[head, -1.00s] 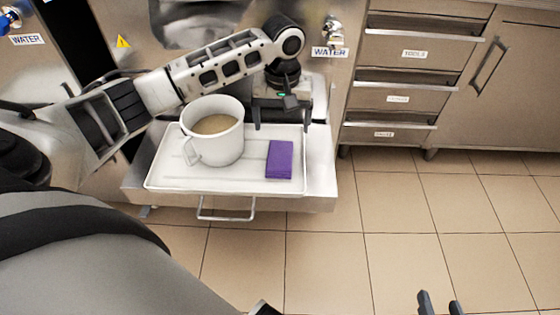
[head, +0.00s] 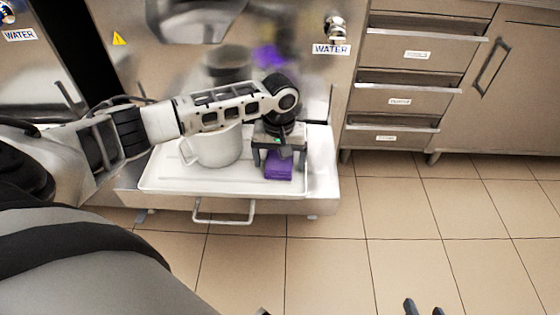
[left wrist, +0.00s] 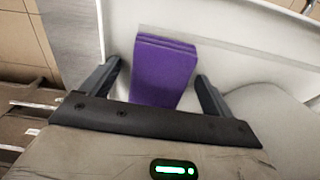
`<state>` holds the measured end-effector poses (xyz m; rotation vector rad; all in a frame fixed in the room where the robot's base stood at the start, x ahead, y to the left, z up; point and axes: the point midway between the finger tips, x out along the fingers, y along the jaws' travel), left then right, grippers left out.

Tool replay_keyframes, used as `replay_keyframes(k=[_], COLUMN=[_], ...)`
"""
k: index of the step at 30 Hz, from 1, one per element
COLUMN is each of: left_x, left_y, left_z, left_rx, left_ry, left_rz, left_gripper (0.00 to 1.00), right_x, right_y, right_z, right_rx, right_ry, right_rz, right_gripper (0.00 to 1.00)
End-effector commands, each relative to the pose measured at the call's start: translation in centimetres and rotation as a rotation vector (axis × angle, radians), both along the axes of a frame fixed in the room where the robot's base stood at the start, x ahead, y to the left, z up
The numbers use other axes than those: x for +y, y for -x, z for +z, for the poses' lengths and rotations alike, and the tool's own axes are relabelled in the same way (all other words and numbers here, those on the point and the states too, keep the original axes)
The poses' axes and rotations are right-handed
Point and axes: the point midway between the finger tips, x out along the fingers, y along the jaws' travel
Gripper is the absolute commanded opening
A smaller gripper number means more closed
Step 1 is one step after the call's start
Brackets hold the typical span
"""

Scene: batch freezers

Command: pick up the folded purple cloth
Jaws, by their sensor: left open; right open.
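The folded purple cloth (head: 278,172) lies on the white tray (head: 170,187), near its right end. My left gripper (head: 278,165) is low over the cloth, its fingers open to either side of it. In the left wrist view the cloth (left wrist: 162,72) lies between the two open fingertips (left wrist: 158,75), with a gap on each side. Part of the cloth is hidden by the gripper in the head view. My right gripper (head: 424,307) shows only its fingertips at the bottom edge, apart and empty.
A white pot (head: 214,150) stands on the tray just left of the cloth, partly under my left arm. The tray rests on a metal shelf with a handle (head: 224,220) in front of the steel machine. Drawers (head: 400,100) stand to the right. The tiled floor is clear.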

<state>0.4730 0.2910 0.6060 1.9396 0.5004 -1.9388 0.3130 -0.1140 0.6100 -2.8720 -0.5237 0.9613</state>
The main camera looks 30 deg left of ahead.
Motion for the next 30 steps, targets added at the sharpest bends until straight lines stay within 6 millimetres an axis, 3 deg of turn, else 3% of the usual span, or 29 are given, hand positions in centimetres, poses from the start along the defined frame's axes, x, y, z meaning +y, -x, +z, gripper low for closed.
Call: replay_keyframes(k=[4,5,9,10,22,28,30], left_x=[0.0,0.0,0.0,0.0,0.0,0.0,0.0], left_y=[0.0,0.0,0.0,0.0,0.0,-0.1,0.8], left_z=[0.0,0.1,0.1,0.1,0.7,3.4,4.6], left_rx=[0.000,0.000,0.000,0.000,0.000,-0.002,0.000], left_ry=[0.000,0.000,0.000,0.000,0.001,0.001,0.001], left_rz=[-0.001,-0.001,-0.001,-0.001,-0.001,0.000,-0.002], left_gripper=[0.87,0.82,0.43,0.39,0.39,0.39,0.39], right_x=[0.1,0.1,0.1,0.1,0.2,-0.1,-0.4], right_y=[0.0,0.0,0.0,0.0,-0.1,0.1,0.2], right_z=[0.1,0.1,0.1,0.2,0.9,2.5,3.5], right_rx=[0.000,0.000,-0.001,-0.002,-0.014,-0.033,-0.050], right_ry=[-0.001,-0.001,-0.003,-0.003,-0.008,-0.004,-0.002], right_rz=[0.002,0.002,0.001,0.001,-0.003,-0.012,-0.020], right_gripper=[0.42,0.42,0.42,0.42,0.42,0.42,0.42])
